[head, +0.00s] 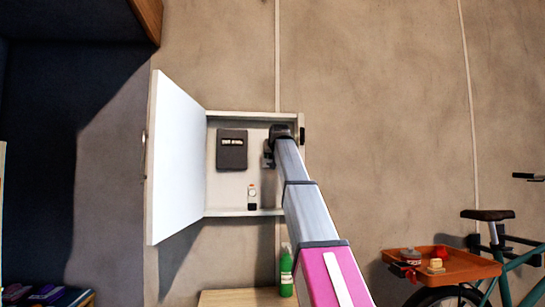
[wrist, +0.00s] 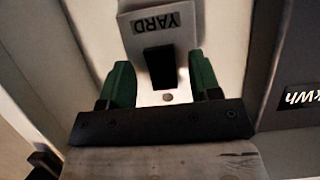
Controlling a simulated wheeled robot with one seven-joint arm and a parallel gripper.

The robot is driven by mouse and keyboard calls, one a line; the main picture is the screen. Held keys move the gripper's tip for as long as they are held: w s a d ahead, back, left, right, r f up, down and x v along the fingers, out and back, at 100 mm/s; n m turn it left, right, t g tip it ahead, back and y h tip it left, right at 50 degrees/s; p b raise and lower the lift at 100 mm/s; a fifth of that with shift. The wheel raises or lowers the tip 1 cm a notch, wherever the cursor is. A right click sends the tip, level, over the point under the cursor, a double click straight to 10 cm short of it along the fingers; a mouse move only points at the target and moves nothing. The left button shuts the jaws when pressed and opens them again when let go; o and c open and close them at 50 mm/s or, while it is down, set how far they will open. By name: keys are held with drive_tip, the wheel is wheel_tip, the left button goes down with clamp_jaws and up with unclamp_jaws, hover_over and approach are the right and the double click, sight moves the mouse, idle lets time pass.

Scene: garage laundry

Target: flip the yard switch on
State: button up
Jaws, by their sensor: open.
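The yard switch (wrist: 160,66) shows in the wrist view as a black lever on a grey plate (wrist: 135,30) marked YARD, which appears upside down. My gripper (wrist: 162,82) is open, its green fingertips on either side of the lever with a gap visible at each. I cannot tell whether either finger touches it. In the head view my gripper (head: 270,152) is inside the upper right of the open wall cabinet (head: 228,212), and my arm and gripper mostly hide the switch there. Whether the switch is on or off cannot be told.
The cabinet door (head: 177,158) stands open to the left. A dark meter box (head: 232,158) and a small pale device (head: 252,197) are also in the cabinet. Below are a green bottle (head: 286,272) on a wooden top (head: 235,298) and, right, a bicycle (head: 515,272) with an orange tray (head: 462,266).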

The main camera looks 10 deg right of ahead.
drive_tip(key=shift+w+f, duration=0.15)
drive_tip(key=shift+w, duration=0.3)
drive_tip(key=c, duration=0.9)
drive_tip(key=shift+w+f+t, duration=0.1)
drive_tip(key=shift+f+t, duration=0.15)
drive_tip(key=shift+t, duration=0.55)
drive_tip(key=shift+f+t, duration=0.2)
drive_tip(key=shift+t, duration=0.6)
drive_tip(key=o, duration=0.9)
